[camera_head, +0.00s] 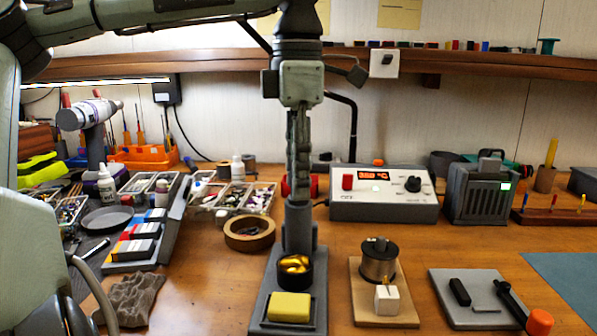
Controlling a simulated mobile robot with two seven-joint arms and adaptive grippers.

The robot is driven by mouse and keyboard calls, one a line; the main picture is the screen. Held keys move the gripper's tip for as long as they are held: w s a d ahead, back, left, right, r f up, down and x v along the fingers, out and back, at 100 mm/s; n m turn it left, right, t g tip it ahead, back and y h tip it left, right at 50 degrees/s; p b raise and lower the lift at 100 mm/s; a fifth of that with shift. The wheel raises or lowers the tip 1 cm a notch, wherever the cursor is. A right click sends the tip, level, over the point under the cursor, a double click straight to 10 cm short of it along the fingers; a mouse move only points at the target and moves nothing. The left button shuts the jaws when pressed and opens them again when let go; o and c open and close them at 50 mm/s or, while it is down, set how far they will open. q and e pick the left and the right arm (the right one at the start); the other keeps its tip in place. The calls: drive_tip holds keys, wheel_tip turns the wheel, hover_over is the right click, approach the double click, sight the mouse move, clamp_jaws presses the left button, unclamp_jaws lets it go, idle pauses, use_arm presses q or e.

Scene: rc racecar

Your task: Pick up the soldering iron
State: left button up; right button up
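My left gripper (298,190) hangs straight down over the grey soldering stand (262,302). Its fingers show edge-on, in line with the upright grey holder of the stand, so the gap between them is hidden. I cannot make out the soldering iron clearly; the gripper and holder cover the spot where one could sit. The stand carries brass wool (294,265) in a dark cup and a yellow sponge (290,307) in front. The soldering station (384,208) stands behind on the right, its display lit. My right gripper is not in view.
A tape roll (249,233) lies left of the stand. A solder spool (378,262) on a wooden base stands right. Farther right are a grey plate (450,312) with small tools and a grey boxy unit (478,193). Parts trays and bottles crowd the left. A shelf (480,60) crosses behind.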

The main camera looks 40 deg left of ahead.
use_arm(q)
clamp_jaws()
drive_tip(key=shift+r, duration=0.15)
wheel_tip(320, 180, up, 18)
drive_tip(key=shift+f, duration=0.1)
idle(0.5)
